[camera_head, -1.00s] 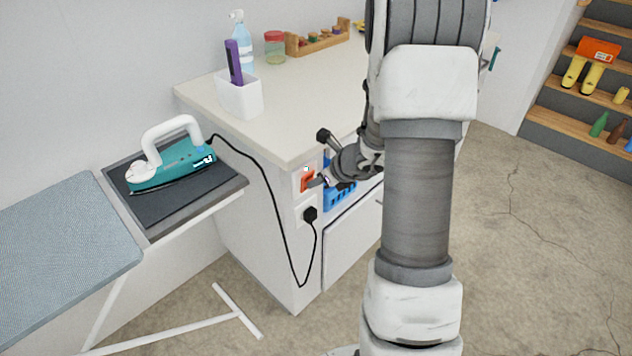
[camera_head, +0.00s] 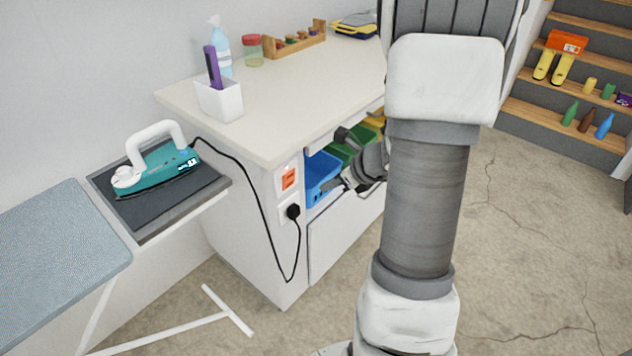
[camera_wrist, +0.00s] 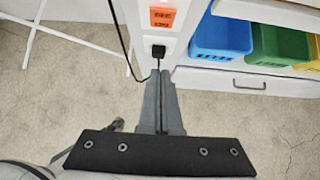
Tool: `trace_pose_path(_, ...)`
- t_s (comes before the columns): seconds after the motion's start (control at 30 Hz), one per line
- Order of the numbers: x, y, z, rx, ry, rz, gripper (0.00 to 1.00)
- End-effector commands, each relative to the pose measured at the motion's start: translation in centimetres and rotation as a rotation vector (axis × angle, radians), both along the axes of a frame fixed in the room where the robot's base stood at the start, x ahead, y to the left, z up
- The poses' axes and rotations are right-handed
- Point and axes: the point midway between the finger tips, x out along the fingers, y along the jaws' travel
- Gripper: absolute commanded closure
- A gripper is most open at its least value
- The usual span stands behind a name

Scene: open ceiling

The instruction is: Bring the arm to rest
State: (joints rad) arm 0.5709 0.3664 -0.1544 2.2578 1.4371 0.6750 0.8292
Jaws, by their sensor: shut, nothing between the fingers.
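My gripper (camera_wrist: 160,80) is shut and empty in the wrist view, its fingertips just below the black plug (camera_wrist: 158,51) in the cabinet's side. In the head view my gripper (camera_head: 338,188) is partly seen in front of the blue bin, right of the orange switch (camera_head: 288,179). It appears apart from the switch. My arm (camera_head: 428,200) stands across the right middle of the head view and hides part of the cabinet front.
The white cabinet (camera_head: 250,225) holds blue (camera_head: 320,172) and green (camera_head: 340,152) bins. A teal iron (camera_head: 158,170) rests on a dark pad beside the ironing board (camera_head: 55,255). A black cord hangs from iron to plug. Open floor (camera_head: 540,250) lies at the right.

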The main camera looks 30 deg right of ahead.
Motion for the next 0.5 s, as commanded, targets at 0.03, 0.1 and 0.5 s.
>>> trace_pose_path(0.03, -0.43, -0.22, 0.60, -0.001, -0.001, -0.003, 1.00)
trace_pose_path(0.1, -0.87, -0.36, 0.88, -0.001, 0.000, 0.000, 1.00)
trace_pose_path(0.5, -1.31, -0.47, 1.05, 0.000, 0.000, 0.000, 1.00)
